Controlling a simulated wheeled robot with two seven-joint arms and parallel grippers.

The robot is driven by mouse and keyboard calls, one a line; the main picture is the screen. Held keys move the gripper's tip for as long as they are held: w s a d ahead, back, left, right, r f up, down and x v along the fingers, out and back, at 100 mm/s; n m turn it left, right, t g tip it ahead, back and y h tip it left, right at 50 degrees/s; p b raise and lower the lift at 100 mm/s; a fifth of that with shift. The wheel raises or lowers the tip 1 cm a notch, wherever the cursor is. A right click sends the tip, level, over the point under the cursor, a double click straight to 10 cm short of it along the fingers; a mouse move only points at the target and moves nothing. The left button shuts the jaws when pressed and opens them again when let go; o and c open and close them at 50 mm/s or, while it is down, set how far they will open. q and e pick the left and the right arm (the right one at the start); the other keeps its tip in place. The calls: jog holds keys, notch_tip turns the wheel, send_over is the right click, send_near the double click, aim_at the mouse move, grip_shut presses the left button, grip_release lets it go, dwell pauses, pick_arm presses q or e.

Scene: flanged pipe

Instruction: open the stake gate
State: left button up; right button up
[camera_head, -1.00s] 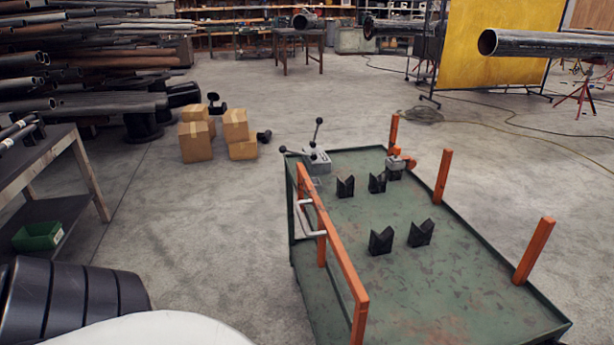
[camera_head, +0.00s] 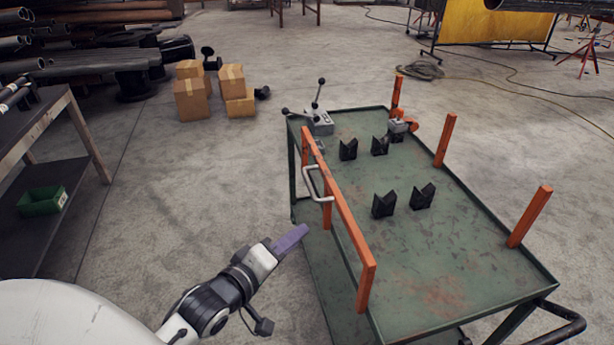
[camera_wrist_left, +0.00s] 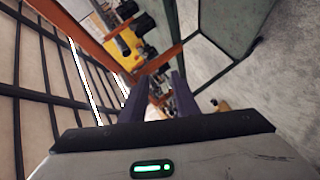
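The stake gate is an orange rail frame (camera_head: 345,229) along the left side of the green cart (camera_head: 450,275), with upright posts and a pale D-shaped handle (camera_head: 316,184). It stands upright along the cart edge. My left gripper (camera_head: 292,238) is left of the gate, below the handle in the picture and apart from it. In the left wrist view its two purple fingers (camera_wrist_left: 159,92) are spread with a gap and nothing clearly held between them. Orange bars (camera_wrist_left: 158,60) show beyond the fingers there; the handle cannot be made out. My right gripper is out of view.
Black V-blocks (camera_head: 384,204) and a grey lever device (camera_head: 317,121) sit on the cart. Orange stakes (camera_head: 530,216) stand along its right side. Cardboard boxes (camera_head: 191,98) lie at the back left, a dark bench (camera_head: 40,130) at the left. The floor between is clear.

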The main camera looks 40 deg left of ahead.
aim_at(309, 183)
pick_arm(q)
jog(key=w+a+r+n+t, duration=0.1)
jog(key=w+a+r+n, duration=0.1)
jog(key=a+r+n, duration=0.3)
jog(key=shift+m+y, duration=0.4)
jog(key=shift+m, duration=0.2)
jog(key=w, duration=0.6)
jog(key=w+d, duration=0.1)
jog(key=w, duration=0.3)
grip_shut()
